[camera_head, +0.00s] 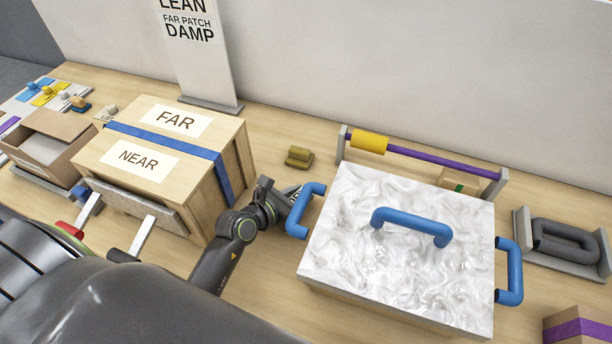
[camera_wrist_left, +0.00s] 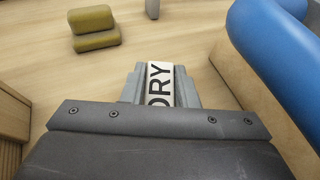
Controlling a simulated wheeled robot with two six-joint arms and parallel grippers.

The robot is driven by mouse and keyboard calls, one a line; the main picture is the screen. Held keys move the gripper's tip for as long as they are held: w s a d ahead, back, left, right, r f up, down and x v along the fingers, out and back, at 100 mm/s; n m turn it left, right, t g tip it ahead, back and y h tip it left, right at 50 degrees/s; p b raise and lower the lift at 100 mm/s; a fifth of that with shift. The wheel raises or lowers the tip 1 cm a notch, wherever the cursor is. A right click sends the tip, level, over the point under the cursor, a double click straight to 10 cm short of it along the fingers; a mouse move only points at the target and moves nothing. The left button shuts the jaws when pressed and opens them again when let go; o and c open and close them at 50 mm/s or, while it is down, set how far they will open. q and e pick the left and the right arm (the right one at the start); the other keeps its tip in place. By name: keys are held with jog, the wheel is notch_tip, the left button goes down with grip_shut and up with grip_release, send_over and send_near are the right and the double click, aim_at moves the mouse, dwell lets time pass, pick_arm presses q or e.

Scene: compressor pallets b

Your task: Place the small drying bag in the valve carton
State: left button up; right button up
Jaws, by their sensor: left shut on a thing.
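My left gripper (camera_head: 291,194) is shut on the small drying bag, just left of the large box with a white marbled top. In the left wrist view, the bag (camera_wrist_left: 159,84) shows a white face lettered "DRY" between the fingers (camera_wrist_left: 160,88). It is mostly hidden in the head view. An open cardboard carton (camera_head: 70,127) stands at the far left. I see no valve label, so I cannot tell whether it is the valve carton. My right gripper is not in view.
The marbled top (camera_head: 345,240) has a blue handle (camera_head: 412,224); another blue handle (camera_head: 305,211) is close beside my left gripper. A wooden crate (camera_head: 228,165) marked FAR and NEAR stands left. An olive block (camera_head: 299,157) lies behind my gripper, with bare table around it.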

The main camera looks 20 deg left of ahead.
aim_at(307, 181)
pick_arm(q)
jog(key=w, duration=0.2)
jog(key=shift+w, duration=0.3)
jog(key=w+p, duration=0.1)
jog(key=w, duration=0.2)
jog(key=shift+w+a+r, duration=0.15)
jog(key=shift+w, duration=0.05)
jog(key=shift+f, duration=0.9)
jog(key=shift+s, duration=0.15)
jog(key=shift+f, duration=0.1)
jog(key=o, duration=0.9)
jog(key=shift+o, duration=0.2)
